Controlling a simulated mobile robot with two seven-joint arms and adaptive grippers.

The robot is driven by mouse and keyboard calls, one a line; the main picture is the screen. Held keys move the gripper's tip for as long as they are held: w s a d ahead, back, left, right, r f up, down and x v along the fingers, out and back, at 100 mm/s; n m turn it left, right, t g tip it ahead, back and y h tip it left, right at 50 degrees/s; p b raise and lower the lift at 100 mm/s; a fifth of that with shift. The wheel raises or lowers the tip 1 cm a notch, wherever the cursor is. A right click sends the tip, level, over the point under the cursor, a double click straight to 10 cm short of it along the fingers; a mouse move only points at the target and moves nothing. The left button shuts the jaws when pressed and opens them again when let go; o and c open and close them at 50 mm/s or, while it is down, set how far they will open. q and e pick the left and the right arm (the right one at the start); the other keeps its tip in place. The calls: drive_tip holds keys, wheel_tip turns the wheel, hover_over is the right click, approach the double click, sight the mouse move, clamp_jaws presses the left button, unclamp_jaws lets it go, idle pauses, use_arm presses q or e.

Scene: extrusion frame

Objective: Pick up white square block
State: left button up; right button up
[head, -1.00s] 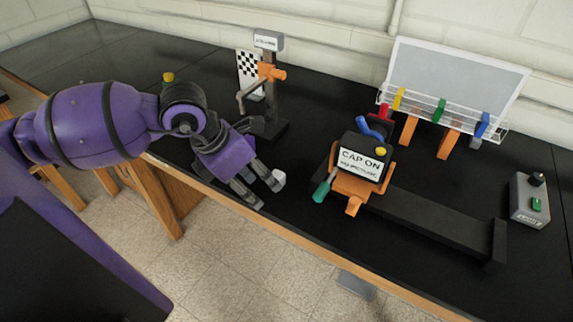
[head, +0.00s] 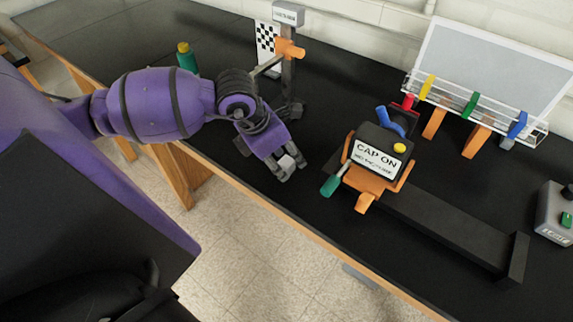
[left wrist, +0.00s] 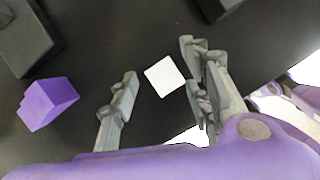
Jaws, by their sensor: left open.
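The white square block (head: 286,163) shows at the fingers of my left gripper (head: 284,173), near the front edge of the black bench. In the left wrist view the white block (left wrist: 165,77) lies between the two grey fingers of my open left gripper (left wrist: 160,66). Dark gaps show between the block and both fingers, with the right finger closer to it. My right gripper is not in view.
A stand (head: 287,75) with an orange clamp is behind the gripper. A purple block-like shape (left wrist: 48,103) is left of the fingers.

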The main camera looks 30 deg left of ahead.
use_arm(q)
clamp_jaws()
idle(0.3)
